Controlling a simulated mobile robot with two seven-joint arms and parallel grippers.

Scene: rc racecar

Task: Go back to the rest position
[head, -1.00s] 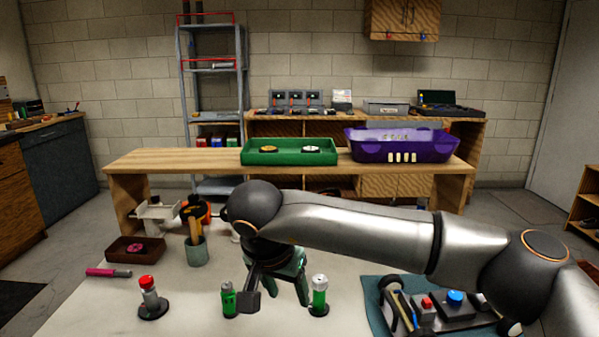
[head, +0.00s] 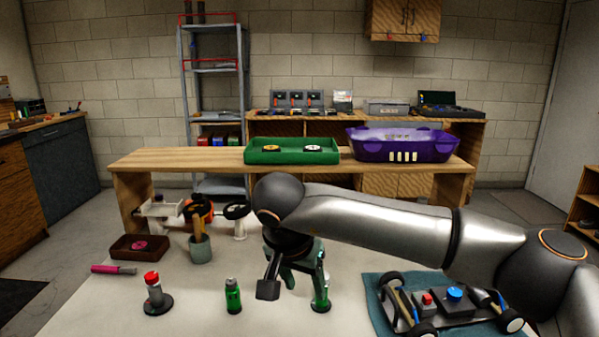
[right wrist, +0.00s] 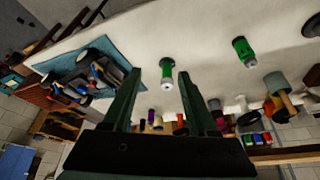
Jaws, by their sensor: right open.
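My right gripper (head: 294,282) hangs over the white table with its jaws apart, near a green canister (head: 321,298) on its right. In the right wrist view the open fingers (right wrist: 160,78) frame that canister (right wrist: 167,72), with nothing gripped. A second green canister (head: 233,296) stands upright to the left of the gripper. The toy car (head: 450,303) sits on a teal mat (head: 374,292) at the right, under my right arm. My left gripper is not in view.
A pink-handled tool (head: 112,269), a brown tray (head: 126,249) and a cup of wooden-handled tools (head: 200,249) are at the table's left. A wooden bench (head: 180,160) behind bears a green tray (head: 262,158) and a purple bin (head: 390,152). The table's front left is clear.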

